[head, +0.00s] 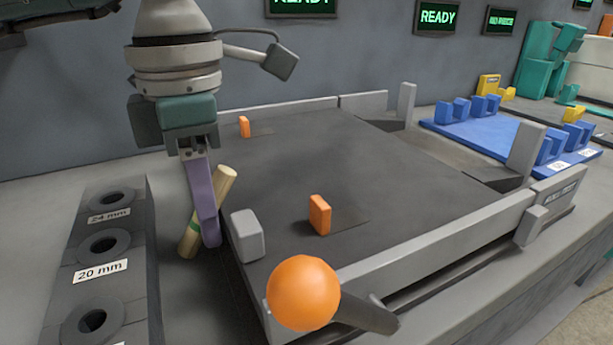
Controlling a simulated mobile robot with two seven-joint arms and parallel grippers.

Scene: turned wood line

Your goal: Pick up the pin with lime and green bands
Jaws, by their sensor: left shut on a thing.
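A pale wooden pin (225,182) leans at a slant, its upper end to the right and its lower end down to the left. A green band shows on its lower part, and I cannot make out a separate lime band. My left gripper (209,232) points down with its purple finger across the middle of the pin, hiding that part. It is shut on the pin. I cannot tell whether the pin's lower end touches the surface. My right gripper is not in view.
A dark block with labelled round holes (72,254) lies to the left. A dark plate (290,160) with orange blocks (319,214) and grey stops (246,234) lies right of the pin. An orange ball knob (303,293) stands at the front. Blue fixtures (480,128) sit farther right.

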